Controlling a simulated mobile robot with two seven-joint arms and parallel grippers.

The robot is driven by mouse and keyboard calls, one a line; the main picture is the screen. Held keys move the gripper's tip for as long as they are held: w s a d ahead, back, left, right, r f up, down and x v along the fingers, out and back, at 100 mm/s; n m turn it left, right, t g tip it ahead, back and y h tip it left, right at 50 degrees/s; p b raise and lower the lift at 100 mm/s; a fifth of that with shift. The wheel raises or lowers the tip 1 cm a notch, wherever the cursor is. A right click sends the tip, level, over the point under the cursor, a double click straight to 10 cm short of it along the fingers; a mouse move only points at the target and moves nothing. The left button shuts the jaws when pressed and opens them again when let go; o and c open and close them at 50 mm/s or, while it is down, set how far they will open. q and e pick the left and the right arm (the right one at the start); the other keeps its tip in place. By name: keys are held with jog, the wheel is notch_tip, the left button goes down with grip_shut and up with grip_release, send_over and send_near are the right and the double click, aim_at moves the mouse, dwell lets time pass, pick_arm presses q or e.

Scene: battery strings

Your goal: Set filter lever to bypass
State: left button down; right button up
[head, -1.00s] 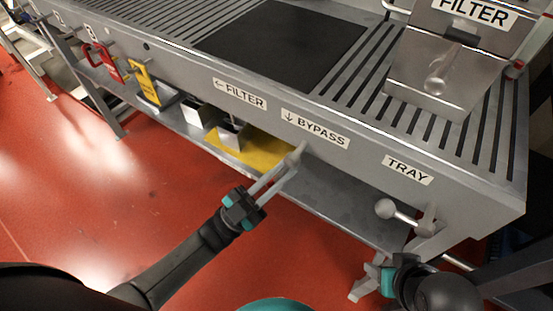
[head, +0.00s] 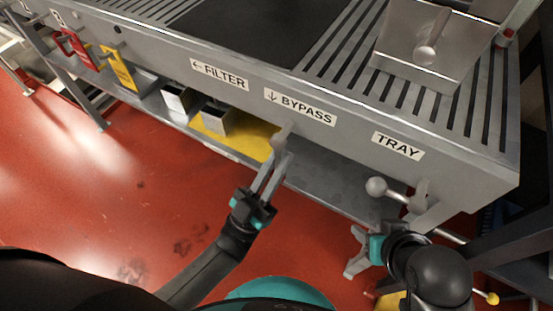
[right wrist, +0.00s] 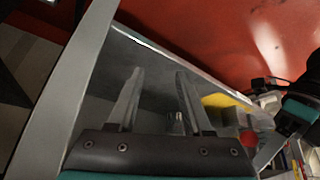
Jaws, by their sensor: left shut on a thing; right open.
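The filter lever (head: 281,136) sticks out of the grey front panel just below the "↓ BYPASS" label (head: 300,106). My left gripper (head: 274,163) is shut on the lever from below. Its fingers point up and slightly right, and they hide most of the handle. The visible part of the lever slants mainly downward. The "← FILTER" label (head: 219,74) is to its upper left. My right gripper (head: 352,252) is open and empty below the front of the bench; its two spread fingers show in the right wrist view (right wrist: 158,75).
A second lever with a round knob (head: 376,187) is below the "TRAY" label (head: 398,146), just above my right gripper. A lower shelf (head: 330,190) holds boxes and a yellow sheet (head: 255,139). Red floor (head: 130,190) is free at the left.

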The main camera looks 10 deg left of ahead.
pick_arm(q)
jog(key=shift+d+r, duration=0.1)
jog(key=shift+r, duration=0.25)
jog(key=c, duration=1.2)
grip_release()
jog(key=shift+o, duration=1.4)
jog(key=shift+f, duration=0.2)
jog(key=shift+s+f, duration=0.1)
jog(key=shift+f, duration=0.15)
jog(key=b+v, duration=0.3)
jog(key=v, duration=1.1)
jog(key=shift+s+a+f, duration=0.2)
jog(key=shift+a, duration=0.05)
pick_arm(e)
jog(key=w+a+t+y, duration=0.3)
jog(key=w+a+t, duration=0.1)
jog(key=a+t, duration=0.1)
jog(key=shift+w+a+r, duration=0.15)
jog(key=shift+w+a, duration=0.05)
jog(key=shift+a, duration=0.65)
jog(key=shift+t, duration=0.3)
